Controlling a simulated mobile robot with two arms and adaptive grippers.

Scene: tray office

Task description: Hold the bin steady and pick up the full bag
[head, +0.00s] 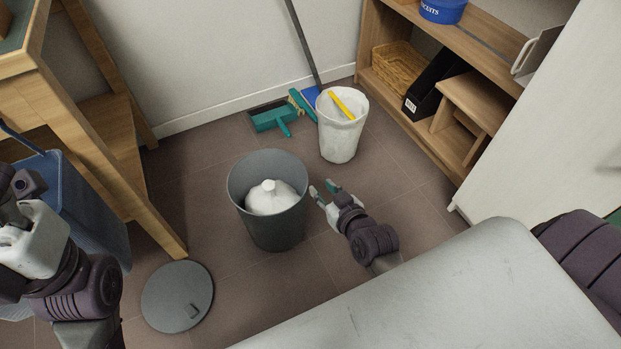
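A grey round bin (273,228) stands open on the tiled floor in the middle of the head view. A full white bag (270,197) with a gathered top sits inside it, below the rim. My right gripper (322,190) is just right of the bin near its rim, with its fingers apart and nothing between them. I cannot tell whether one finger touches the bin. My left arm shows at the left edge, well away from the bin, and its fingertips cannot be made out.
A grey round lid (177,296) lies on the floor at front left. A white bucket (341,141) with a yellow-handled tool stands behind right, beside a green dustpan (274,117) and brush. A wooden table (127,150) and a blue container (88,206) are left. Shelves (444,143) stand right.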

